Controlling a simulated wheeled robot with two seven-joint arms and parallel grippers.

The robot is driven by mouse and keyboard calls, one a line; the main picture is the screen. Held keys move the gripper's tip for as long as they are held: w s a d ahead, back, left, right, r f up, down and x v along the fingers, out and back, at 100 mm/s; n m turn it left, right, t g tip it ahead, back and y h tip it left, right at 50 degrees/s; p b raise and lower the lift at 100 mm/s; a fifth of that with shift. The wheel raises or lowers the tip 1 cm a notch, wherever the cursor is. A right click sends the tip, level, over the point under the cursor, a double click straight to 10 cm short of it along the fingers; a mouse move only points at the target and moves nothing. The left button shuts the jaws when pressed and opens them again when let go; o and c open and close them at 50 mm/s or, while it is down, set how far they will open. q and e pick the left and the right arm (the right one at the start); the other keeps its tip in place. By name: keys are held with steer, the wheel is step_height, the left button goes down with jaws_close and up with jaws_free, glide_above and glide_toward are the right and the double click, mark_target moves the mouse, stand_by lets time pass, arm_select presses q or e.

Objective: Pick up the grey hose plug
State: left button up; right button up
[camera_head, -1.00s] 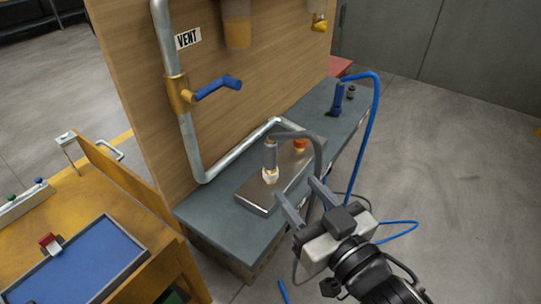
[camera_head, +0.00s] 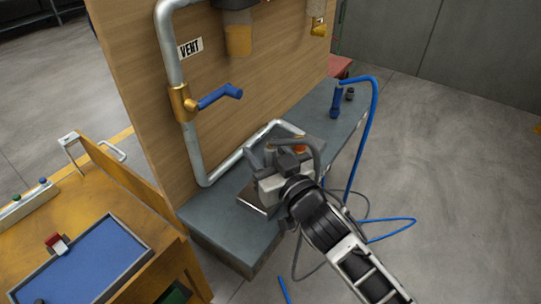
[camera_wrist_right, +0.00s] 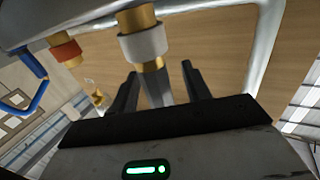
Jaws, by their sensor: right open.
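The grey hose plug (camera_wrist_right: 156,88) shows in the right wrist view, in line with a brass fitting with a pale collar (camera_wrist_right: 143,45) on the metal block. My right gripper (camera_wrist_right: 160,85) is open, with one finger on each side of the plug. I cannot tell whether either finger touches it. In the head view my right gripper (camera_head: 262,158) is over the block and hides most of the plug. The grey hose (camera_head: 316,150) arches to the right behind the gripper. My left gripper is not in view.
An orange-ringed fitting (camera_head: 299,149) is beside the plug on the block. A steel pipe (camera_head: 235,158) runs close behind, along the wooden panel (camera_head: 280,75). A blue plug with its blue hose (camera_head: 336,103) stands farther back on the grey bench (camera_head: 215,222). The bench's front left is clear.

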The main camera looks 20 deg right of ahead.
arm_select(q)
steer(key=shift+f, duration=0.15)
arm_select(e)
jaws_close()
